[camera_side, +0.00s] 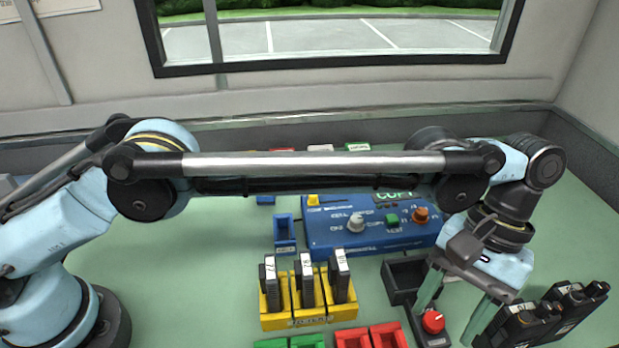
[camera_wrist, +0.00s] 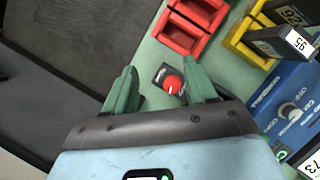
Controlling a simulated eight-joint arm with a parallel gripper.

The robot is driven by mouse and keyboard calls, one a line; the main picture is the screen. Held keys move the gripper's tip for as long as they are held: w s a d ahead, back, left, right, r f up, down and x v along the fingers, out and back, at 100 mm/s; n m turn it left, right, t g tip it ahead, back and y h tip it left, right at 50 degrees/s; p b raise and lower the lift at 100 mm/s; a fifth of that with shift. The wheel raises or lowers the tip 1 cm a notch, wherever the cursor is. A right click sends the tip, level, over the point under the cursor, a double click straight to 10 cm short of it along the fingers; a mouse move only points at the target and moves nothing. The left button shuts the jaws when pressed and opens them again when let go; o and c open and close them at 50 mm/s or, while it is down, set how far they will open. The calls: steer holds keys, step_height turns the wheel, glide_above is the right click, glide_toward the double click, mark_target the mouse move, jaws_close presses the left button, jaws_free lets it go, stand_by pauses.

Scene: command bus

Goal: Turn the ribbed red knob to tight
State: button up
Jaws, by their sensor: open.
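The red knob (camera_side: 433,321) stands on a small dark base plate (camera_side: 441,340) near the front right of the bench in the side view. In the wrist view the knob (camera_wrist: 172,85) shows a white pointer line, and its base has small pale lettering too blurred to read. My gripper (camera_side: 445,328) points down over the knob with its two green fingers spread apart. In the wrist view my gripper (camera_wrist: 160,68) has one finger on each side of the knob, which lies closer to the right finger. I see no clear contact. The ribs are too small to make out.
Black radios (camera_side: 545,318) stand close to the right finger. A black tray (camera_side: 400,281) lies behind the knob. Red holders (camera_side: 355,338) and a yellow rack (camera_side: 292,320) with numbered black modules stand to the left. A blue control panel (camera_side: 330,238) with knobs sits farther back.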

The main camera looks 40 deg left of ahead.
steer(key=s+d+r, duration=0.1)
steer(key=s+r, duration=0.3)
steer(key=s, duration=0.4)
steer(key=shift+d+r, duration=0.15)
steer(key=shift+r, duration=0.25)
steer(key=shift+w, duration=0.15)
steer(key=n+t, duration=0.4)
steer(key=t, duration=0.1)
glide_toward(435, 320)
step_height(435, 320, down, 8)
steer(key=shift+w+f, duration=0.15)
steer(key=c, duration=1)
steer(key=shift+c, duration=0.2)
